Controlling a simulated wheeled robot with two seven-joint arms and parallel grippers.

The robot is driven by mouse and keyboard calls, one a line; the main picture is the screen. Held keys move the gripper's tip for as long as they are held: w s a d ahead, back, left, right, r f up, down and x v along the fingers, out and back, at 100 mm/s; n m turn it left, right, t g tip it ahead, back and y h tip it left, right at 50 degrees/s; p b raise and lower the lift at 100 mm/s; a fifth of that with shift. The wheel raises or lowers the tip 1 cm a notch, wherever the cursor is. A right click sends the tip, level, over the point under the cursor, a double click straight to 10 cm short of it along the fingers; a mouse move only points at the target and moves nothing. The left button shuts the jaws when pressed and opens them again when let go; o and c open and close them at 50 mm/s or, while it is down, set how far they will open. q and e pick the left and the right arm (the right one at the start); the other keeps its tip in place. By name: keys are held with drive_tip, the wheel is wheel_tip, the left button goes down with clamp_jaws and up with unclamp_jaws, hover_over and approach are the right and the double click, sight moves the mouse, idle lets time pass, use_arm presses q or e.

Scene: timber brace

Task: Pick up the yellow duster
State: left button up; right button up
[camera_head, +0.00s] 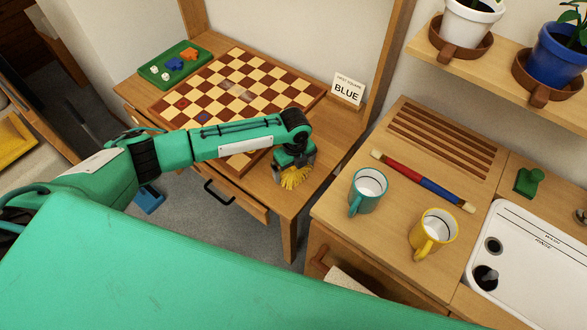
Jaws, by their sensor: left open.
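The yellow duster (294,179) has yellow bristles and rests at the front right corner of the chessboard table (282,200). My left arm reaches across the chessboard from the left. My left gripper (294,169) points down right over the duster, its open fingers on either side of the duster's upper part. The gripper hides the top of the duster, and I cannot tell whether the fingers touch it. My right gripper is not in view.
A chessboard (245,90) and a green tray (176,64) with small pieces lie on the table. A sign reading BLUE (347,90) stands behind. On the right counter are a teal mug (367,190), a yellow mug (433,233) and a red-blue rod (423,181).

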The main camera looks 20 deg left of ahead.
use_arm(q)
drive_tip(key=c, duration=0.8)
drive_tip(key=shift+o, duration=0.2)
drive_tip(key=shift+r, duration=0.15)
wheel_tip(320, 180, up, 20)
